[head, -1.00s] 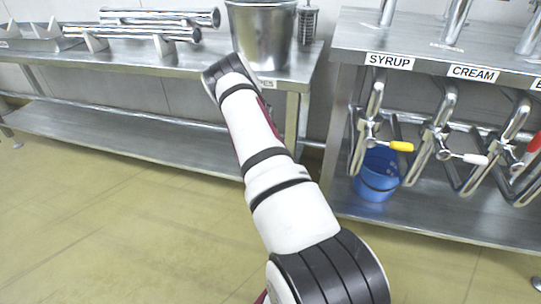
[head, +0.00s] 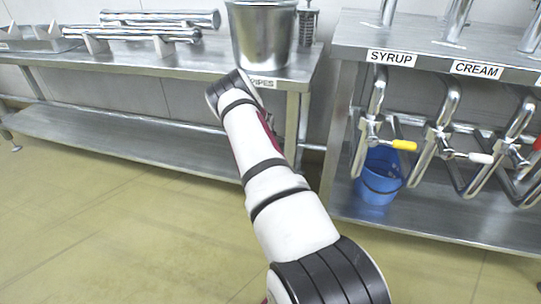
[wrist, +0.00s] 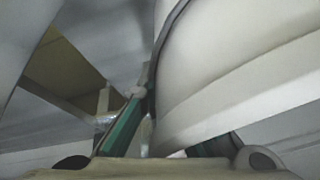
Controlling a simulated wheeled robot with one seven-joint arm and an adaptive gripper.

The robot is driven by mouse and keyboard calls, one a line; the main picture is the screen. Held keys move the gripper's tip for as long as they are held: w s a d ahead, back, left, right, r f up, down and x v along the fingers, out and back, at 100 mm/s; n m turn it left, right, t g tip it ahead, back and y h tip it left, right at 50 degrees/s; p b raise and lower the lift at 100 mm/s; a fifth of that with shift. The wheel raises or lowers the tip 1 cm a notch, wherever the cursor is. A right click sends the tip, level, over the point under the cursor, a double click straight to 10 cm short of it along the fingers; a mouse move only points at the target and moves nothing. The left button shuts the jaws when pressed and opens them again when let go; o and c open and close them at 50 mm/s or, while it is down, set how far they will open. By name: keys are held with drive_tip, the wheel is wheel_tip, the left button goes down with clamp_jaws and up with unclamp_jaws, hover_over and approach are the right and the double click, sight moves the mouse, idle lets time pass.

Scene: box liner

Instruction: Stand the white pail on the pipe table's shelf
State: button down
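The white pail (wrist: 240,75) fills the right and middle of the wrist view, very close, with a grey band or bail along its left edge. My gripper (wrist: 165,125) has green-padded fingers; the left one meets the pail's edge and the right one is partly hidden behind it. It appears shut on the pail. In the head view the gripper and pail are hidden behind my arm, which reaches towards the right end of the pipe table (head: 180,66). That table carries a partly covered "PIPES" label. Its lower shelf (head: 120,135) is bare where visible.
Pipes (head: 150,34) on rests and a steel pot (head: 262,38) stand on the pipe table's top. Table legs (head: 298,120) bound its right end. The dispenser table (head: 350,40) on the right has taps and a blue bucket (head: 379,175) on its shelf. The floor in front is clear.

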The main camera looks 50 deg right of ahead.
drive_tip(key=c, duration=1.8)
unclamp_jaws()
drive_tip(key=p+v, duration=0.3)
drive_tip(key=v, duration=0.4)
drive_tip(key=shift+a+r, duration=0.15)
drive_tip(key=shift+r, duration=0.15)
drive_tip(key=shift+a, duration=0.1)
